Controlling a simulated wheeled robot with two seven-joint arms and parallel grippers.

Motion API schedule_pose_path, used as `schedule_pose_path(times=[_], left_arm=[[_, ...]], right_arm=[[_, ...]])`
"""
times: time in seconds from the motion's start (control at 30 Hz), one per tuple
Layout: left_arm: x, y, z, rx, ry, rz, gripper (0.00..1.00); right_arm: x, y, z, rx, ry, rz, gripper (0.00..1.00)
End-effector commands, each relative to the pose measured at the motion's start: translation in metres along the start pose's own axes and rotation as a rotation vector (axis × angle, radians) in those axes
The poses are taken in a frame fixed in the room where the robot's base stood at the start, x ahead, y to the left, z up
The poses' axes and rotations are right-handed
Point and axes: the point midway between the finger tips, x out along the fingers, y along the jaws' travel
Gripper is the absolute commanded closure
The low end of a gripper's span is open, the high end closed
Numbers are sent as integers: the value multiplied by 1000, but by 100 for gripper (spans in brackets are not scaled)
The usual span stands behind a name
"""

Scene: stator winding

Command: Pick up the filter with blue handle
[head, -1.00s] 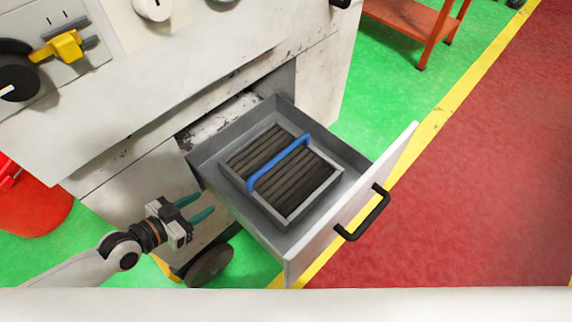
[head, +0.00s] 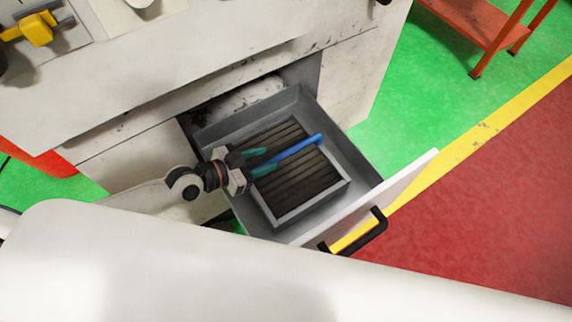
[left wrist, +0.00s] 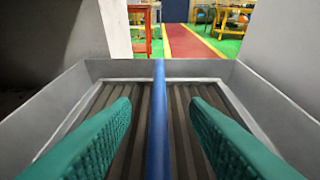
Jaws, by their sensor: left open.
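The filter (head: 293,186) is a grey-framed square with dark slats, lying in the open drawer (head: 370,172). Its blue handle (head: 301,150) runs across the top as a bar. My left gripper (head: 263,162) is open above the filter, with its green fingertips near the left end of the handle. In the left wrist view, the blue handle (left wrist: 158,115) runs lengthwise between the two open fingers (left wrist: 160,140), with a gap on both sides. The slats lie below the fingers. The near end of the handle is hidden in the head view. My right gripper is not in view.
The drawer front has a black pull (head: 362,233). The machine cabinet (head: 235,55) rises behind and above the drawer. An orange shelf stand (head: 485,30) stands at the upper right. Green floor and a red walkway (head: 490,210) lie to the right.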

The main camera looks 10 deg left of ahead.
Motion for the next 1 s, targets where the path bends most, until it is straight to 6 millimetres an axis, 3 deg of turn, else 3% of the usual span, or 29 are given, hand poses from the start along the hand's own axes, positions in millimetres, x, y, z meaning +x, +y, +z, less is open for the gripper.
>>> schedule_pose_path(times=[0.4, 0.7, 0.97, 1.0], left_arm=[[50, 2, -3, -1, -1, 0, 59], [54, 2, -4, 1, 1, 0, 59], [54, 2, -4, 0, 1, 0, 99], [54, 2, -4, 0, 1, 0, 100]], right_arm=[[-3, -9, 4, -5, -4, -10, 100], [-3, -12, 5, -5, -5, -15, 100], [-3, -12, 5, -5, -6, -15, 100], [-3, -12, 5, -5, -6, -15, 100]])
